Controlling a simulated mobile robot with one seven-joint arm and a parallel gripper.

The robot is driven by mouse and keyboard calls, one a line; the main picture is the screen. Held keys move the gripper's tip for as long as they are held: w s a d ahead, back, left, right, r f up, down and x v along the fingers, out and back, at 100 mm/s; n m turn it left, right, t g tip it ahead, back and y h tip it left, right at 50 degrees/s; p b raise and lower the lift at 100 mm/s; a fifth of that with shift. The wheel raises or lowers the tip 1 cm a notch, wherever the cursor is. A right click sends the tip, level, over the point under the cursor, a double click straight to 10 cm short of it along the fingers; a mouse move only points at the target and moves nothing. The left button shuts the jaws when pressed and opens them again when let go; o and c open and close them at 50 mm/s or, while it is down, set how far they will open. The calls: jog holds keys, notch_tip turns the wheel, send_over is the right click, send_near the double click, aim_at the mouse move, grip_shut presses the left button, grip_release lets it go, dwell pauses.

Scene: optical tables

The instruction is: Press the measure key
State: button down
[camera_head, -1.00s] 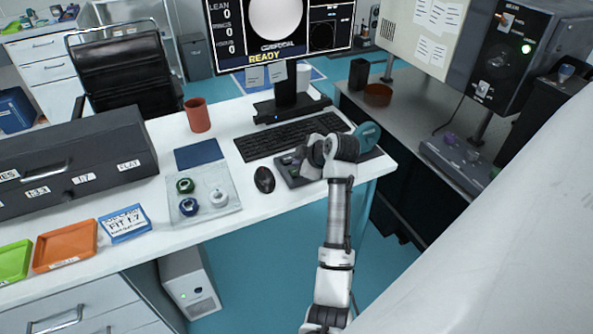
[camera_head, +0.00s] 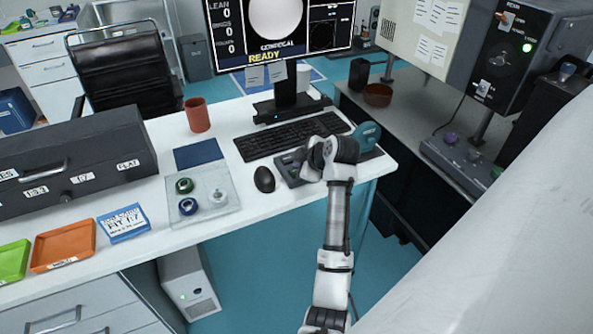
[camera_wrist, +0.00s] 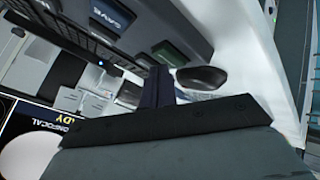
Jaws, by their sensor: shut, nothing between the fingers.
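The dark keypad (camera_head: 291,172) lies on the white desk, right of the mouse, and my wrist covers part of it in the head view. In the wrist view I see its keys close up: a dark blue key (camera_wrist: 112,14) that seems to read SAVE and a dark green key (camera_wrist: 170,52) whose lettering I cannot read. My gripper (camera_wrist: 159,76) is shut and empty, its tips close to the green key. I cannot tell whether they touch it.
The keyboard (camera_head: 290,135) lies behind the keypad and the black mouse (camera_head: 264,179) to its left. A teal round part (camera_head: 367,134) is just right of my wrist. The monitor (camera_head: 280,30) shows READY. A glass plate (camera_head: 215,183) with rings lies further left.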

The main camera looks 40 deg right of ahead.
jog(key=shift+f, duration=0.4)
dwell(0.5)
jog(key=shift+r+p, duration=0.3)
jog(key=shift+r, duration=0.6)
jog(key=shift+r+p, duration=1.6)
jog(key=shift+r, duration=0.9)
